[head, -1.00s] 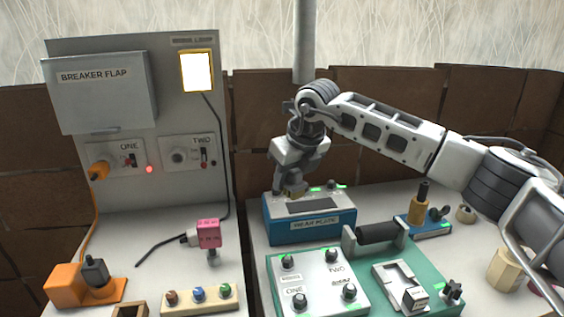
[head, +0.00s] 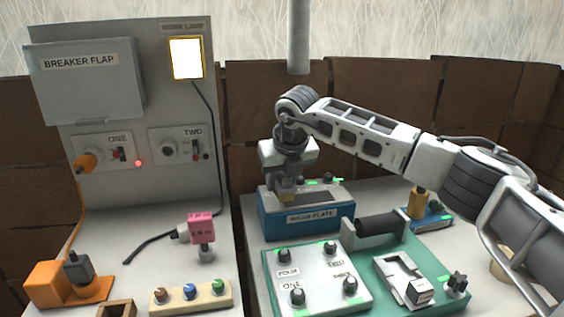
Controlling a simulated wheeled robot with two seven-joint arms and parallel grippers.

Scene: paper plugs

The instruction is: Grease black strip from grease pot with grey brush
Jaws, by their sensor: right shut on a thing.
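My right gripper (head: 287,192) points down over the left end of the box top. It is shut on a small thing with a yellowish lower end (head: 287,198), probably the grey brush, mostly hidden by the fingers. This end is at the strip's left end; I cannot tell whether it touches. A cream pot (head: 502,263), which may be the grease pot, is largely hidden behind my right forearm. My left gripper is out of view.
A green base with a white knob panel (head: 318,280) and a black roller (head: 381,225) stands in front of the box. A brass post (head: 418,203) stands on a blue base at right. The breaker panel (head: 130,120) and pink tag (head: 202,228) are at left.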

